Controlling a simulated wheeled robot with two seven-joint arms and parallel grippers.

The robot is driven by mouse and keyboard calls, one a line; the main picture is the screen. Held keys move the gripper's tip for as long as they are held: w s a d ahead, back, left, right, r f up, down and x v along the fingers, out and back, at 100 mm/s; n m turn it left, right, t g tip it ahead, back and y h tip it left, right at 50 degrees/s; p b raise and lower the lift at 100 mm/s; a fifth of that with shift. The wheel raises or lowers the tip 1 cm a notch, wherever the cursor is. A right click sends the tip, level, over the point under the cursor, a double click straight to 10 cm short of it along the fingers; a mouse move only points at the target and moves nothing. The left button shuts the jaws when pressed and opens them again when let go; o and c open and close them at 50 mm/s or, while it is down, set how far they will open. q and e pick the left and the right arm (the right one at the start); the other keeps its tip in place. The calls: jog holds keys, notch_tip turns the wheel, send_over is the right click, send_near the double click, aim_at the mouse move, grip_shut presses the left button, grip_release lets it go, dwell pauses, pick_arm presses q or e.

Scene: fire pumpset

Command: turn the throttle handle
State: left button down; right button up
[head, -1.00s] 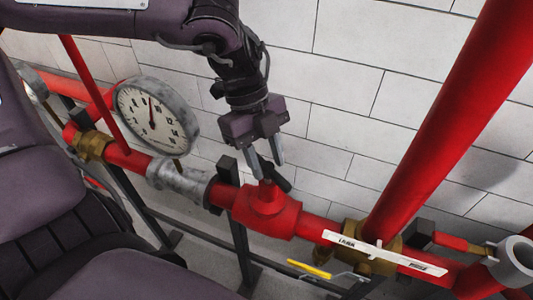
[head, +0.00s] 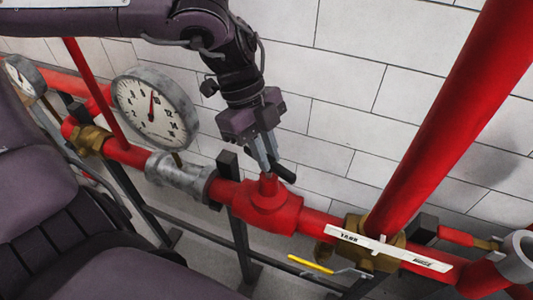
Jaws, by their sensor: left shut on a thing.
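The throttle handle (head: 285,172) is a short black lever on the stem of the red valve body (head: 268,208) in the middle of the red pipe. My left gripper (head: 267,163) comes down from above, and its grey fingers are shut on the throttle handle near the top of the stem. The fingers hide part of the handle; its black end sticks out to the right. My right gripper is not in view.
A round gauge (head: 153,110) stands left of my left gripper. A white label plate (head: 388,249) lies across the brass valve at right. A thick red pipe (head: 450,120) rises at right. A yellow handle (head: 310,264) lies below. A white block wall is behind.

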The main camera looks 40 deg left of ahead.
pick_arm(q)
jog(key=c, duration=1.4)
grip_release()
jog(key=b+v, duration=0.1)
jog(key=v, duration=0.7)
jog(key=shift+f, duration=0.1)
